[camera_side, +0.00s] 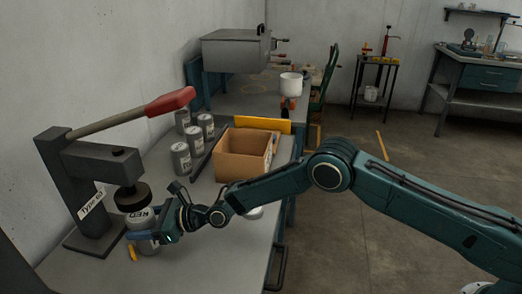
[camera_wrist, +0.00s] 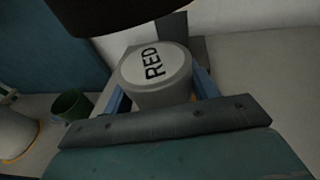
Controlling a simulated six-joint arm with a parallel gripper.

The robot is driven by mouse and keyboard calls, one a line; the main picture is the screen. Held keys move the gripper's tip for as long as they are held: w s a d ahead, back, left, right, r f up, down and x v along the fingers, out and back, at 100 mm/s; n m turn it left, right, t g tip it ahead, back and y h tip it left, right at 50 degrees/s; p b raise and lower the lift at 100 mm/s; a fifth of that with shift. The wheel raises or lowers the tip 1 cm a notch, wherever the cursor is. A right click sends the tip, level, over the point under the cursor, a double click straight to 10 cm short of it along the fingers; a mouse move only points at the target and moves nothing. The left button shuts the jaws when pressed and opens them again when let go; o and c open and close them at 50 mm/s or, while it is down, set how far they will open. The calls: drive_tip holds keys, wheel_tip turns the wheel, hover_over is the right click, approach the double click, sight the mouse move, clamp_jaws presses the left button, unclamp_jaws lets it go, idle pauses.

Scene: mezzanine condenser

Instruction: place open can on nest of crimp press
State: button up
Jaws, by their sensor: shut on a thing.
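The can also shows in the wrist view (camera_wrist: 158,88), between the two blue fingers of my gripper (camera_wrist: 160,95), under the dark head. In the side view my gripper (camera_side: 163,222) reaches in from the right and is shut on the can. The nest is hidden; I cannot tell whether the can touches it.
Several grey cans (camera_side: 181,158) stand along the wall behind the press. An open cardboard box (camera_side: 240,155) sits on the bench near a yellow bar (camera_side: 262,124). In the wrist view a green cup (camera_wrist: 72,104) is at the left. The front of the bench is mostly clear.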

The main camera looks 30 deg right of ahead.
drive_tip(key=shift+f, duration=0.15)
drive_tip(key=o, duration=1.2)
drive_tip(key=shift+f, duration=0.15)
drive_tip(key=shift+s+d+r, duration=0.2)
drive_tip(key=shift+d+r, duration=0.05)
drive_tip(key=shift+d, duration=0.15)
drive_tip(key=v, duration=1.1)
drive_tip(key=shift+r, duration=0.1)
